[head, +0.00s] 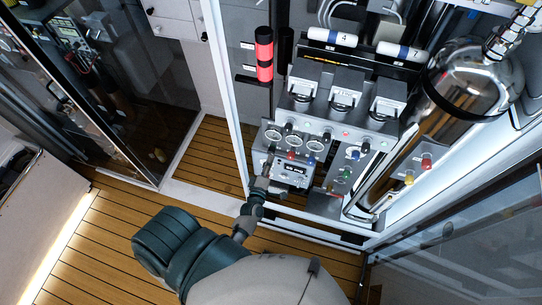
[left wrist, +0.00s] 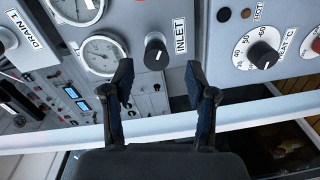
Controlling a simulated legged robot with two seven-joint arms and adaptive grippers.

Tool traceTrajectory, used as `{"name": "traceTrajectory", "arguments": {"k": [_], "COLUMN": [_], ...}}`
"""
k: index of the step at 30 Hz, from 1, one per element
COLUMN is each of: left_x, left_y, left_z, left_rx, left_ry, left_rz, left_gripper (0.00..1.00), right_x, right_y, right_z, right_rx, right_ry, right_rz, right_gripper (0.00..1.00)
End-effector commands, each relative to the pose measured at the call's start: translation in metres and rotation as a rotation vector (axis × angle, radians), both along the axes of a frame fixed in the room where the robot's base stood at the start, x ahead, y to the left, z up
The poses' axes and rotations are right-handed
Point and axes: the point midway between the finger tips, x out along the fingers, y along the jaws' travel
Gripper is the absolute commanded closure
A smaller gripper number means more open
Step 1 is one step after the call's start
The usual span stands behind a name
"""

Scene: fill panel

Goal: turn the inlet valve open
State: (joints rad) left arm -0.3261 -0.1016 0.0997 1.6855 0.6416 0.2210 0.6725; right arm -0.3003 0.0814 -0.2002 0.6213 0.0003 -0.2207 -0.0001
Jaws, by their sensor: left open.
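The inlet valve (left wrist: 156,52) is a round black knob with a pale pointer mark on its front. It sits on the grey panel to the left of the white INLET label (left wrist: 180,37). My left gripper (left wrist: 160,84) is open and empty, its two dark fingers spread apart just below the knob in the left wrist view. The knob lies between the lines of the fingers, and I see no contact. In the head view my left gripper (head: 266,172) is small in front of the panel's lower part. I cannot single out the inlet knob there. My right gripper is not in view.
Round gauges (left wrist: 103,54) sit left of the knob, and a HEAT dial (left wrist: 262,56) sits to the right. A DRAIN 1 label (left wrist: 33,42) is at far left. In the head view a white cabinet frame (head: 229,110) borders the panel; wooden floor (head: 110,235) lies open to the left.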

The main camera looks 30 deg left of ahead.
Motion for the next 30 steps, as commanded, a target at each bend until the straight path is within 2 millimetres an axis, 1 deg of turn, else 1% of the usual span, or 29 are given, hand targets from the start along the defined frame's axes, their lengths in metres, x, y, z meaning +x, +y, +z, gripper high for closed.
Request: {"name": "traceTrajectory", "arguments": {"k": [1,6,9,12,16,30], "left_x": [-0.013,-0.047,-0.061,-0.069,-0.073,-0.072], "left_y": [-0.003,-0.012,-0.016,-0.018,-0.019,-0.019], "left_z": [-0.001,0.0,0.001,0.002,0.002,0.002], "left_rx": [0.0,0.0,0.0,0.0,-0.001,-0.001], "left_ry": [0.004,0.004,0.004,0.003,0.002,0.003], "left_rz": [0.001,0.0,-0.001,0.0,-0.001,0.0], "left_gripper": [0.43,0.43,0.43,0.43,0.43,0.43], "right_x": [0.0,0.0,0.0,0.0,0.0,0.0], "right_y": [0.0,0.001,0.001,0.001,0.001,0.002], "right_z": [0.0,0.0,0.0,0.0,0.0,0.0], "right_rx": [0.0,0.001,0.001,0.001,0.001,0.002], "right_ry": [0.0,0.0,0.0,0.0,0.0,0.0], "right_rz": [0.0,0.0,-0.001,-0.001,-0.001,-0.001], "right_gripper": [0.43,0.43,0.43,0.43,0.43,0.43]}}
